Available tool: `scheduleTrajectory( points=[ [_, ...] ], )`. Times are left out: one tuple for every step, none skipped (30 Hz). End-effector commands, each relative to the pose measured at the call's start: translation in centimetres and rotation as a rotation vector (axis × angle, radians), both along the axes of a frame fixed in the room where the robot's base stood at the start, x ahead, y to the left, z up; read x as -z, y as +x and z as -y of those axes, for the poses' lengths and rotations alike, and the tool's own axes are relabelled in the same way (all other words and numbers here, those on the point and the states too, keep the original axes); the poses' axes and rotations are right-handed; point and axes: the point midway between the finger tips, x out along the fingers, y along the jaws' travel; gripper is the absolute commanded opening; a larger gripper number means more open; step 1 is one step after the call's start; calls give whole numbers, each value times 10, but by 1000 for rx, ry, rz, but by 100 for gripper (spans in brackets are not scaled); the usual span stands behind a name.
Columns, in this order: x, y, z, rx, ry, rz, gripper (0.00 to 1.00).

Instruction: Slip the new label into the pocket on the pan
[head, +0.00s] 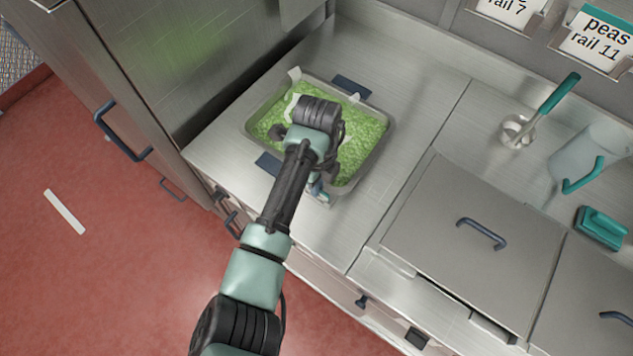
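The pan (381,146) is a shallow steel tray of green peas on the steel counter, with dark blue handles at two opposite sides. My arm reaches over its near side and covers part of the peas. My gripper (319,186) points down by the pan's near rim, mostly hidden behind my wrist. Its fingertips are too small and covered to tell whether they are open or shut. A small pale piece shows at the gripper by the near rim; I cannot tell whether it is the label or the pocket. Pale liner sticks up at the far-left corner.
Lidded wells (455,245) with blue handles lie to the right. A "peas rail 11" card (597,40) hangs above. A white strip (65,211) lies on the red floor.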

Motion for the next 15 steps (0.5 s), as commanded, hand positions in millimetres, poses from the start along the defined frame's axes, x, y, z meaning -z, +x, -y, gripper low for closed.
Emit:
scheduleTrajectory(
  points=[
    [2,0,0,0,0,0,0],
    [2,0,0,0,0,0,0],
    [2,0,0,0,0,0,0],
    [2,0,0,0,0,0,0],
    [2,0,0,0,0,0,0],
    [2,0,0,0,0,0,0],
    [2,0,0,0,0,0,5],
    [2,0,0,0,0,0,10],
    [2,0,0,0,0,0,17],
    [2,0,0,0,0,0,23],
    [2,0,0,0,0,0,28],
    [2,0,0,0,0,0,35],
    [2,0,0,0,0,0,38],
    [2,0,0,0,0,0,38],
    [2,0,0,0,0,0,38]
  ],
)
